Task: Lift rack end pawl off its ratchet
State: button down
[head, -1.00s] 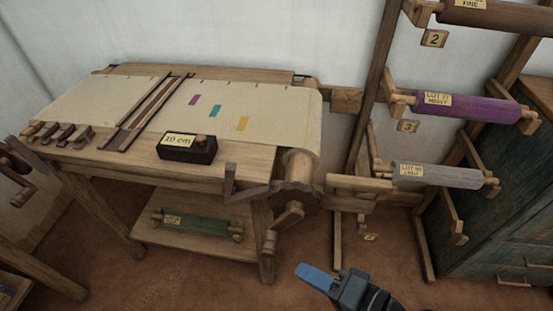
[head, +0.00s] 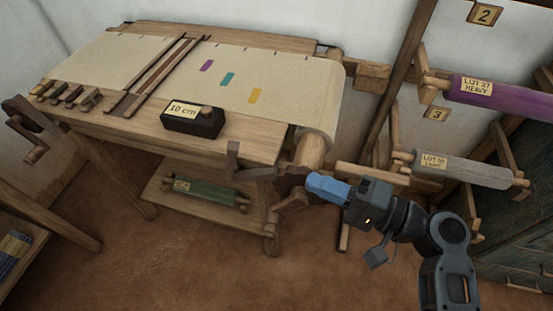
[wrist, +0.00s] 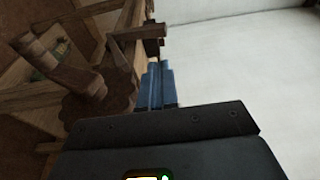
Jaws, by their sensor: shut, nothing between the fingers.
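The dark toothed ratchet (head: 288,184) sits at the right front corner of the wooden table, at the end of the cloth roller (head: 311,150). The pawl (head: 252,172), a brown lever with an upright end, lies against its left side. The ratchet's teeth also show in the wrist view (wrist: 112,112); the pawl there is hard to pick out among the wooden parts. My gripper (head: 312,184) is shut and empty, its blue fingers just right of the ratchet, partly covering it in the head view. In the wrist view the fingertips (wrist: 162,68) point past the ratchet's right side.
A crank handle (head: 287,204) sticks out below the ratchet, close to my fingers. The black 10 cm box (head: 192,121) stands on the table. A rack with a purple roll (head: 500,97) and a grey roll (head: 465,169) stands right. The floor in front is clear.

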jog(key=p, duration=0.2)
send_near(231, 162)
jog(key=w+a+r, duration=0.2)
jog(key=w+a, duration=0.2)
jog(key=shift+r, duration=0.4)
jog(key=shift+w+p, duration=0.1)
jog(key=shift+p, duration=0.2)
